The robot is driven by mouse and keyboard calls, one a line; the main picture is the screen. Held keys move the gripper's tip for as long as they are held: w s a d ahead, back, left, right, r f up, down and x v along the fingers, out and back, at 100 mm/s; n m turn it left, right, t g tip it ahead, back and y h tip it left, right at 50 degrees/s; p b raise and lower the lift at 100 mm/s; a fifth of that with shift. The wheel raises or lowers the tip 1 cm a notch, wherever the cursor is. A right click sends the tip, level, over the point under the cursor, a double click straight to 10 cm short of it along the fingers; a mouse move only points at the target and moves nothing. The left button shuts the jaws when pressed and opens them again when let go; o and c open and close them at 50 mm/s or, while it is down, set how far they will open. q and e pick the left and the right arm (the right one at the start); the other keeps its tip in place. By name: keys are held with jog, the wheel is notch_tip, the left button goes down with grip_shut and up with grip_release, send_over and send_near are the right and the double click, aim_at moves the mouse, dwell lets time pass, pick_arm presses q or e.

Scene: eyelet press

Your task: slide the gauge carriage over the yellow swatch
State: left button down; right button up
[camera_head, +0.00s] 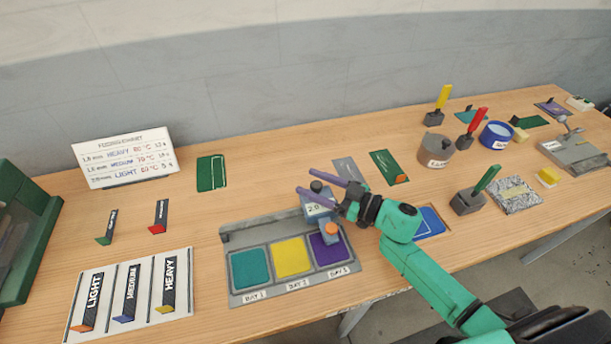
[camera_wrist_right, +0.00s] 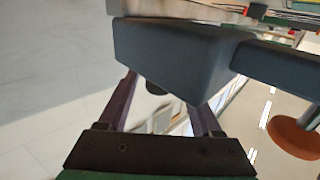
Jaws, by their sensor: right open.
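The gauge carriage (camera_head: 316,209) is a blue-grey block marked 2.0 with a dark knob on top. It sits at the right end of the grey gauge board (camera_head: 240,236), and its orange-topped part (camera_head: 331,229) is over the purple swatch (camera_head: 328,252). The yellow swatch (camera_head: 292,257) is uncovered in the middle, with the teal swatch (camera_head: 250,268) on its left. My right gripper (camera_head: 303,179) is open, its purple fingers on either side of the dark knob. The right wrist view shows the carriage block (camera_wrist_right: 175,55) close by; contact is unclear. My left gripper is out of view.
A white card (camera_head: 125,158) stands behind on the left. A white LIGHT, MEDIUM, HEAVY board (camera_head: 145,275) lies left of the gauge board. A grey pot (camera_head: 436,150), blue bowl (camera_head: 496,134) and upright coloured handles stand on the right.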

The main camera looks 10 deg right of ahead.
jog(key=shift+x, duration=1.25)
jog(key=shift+d, duration=0.1)
grip_shut()
dwell(0.3)
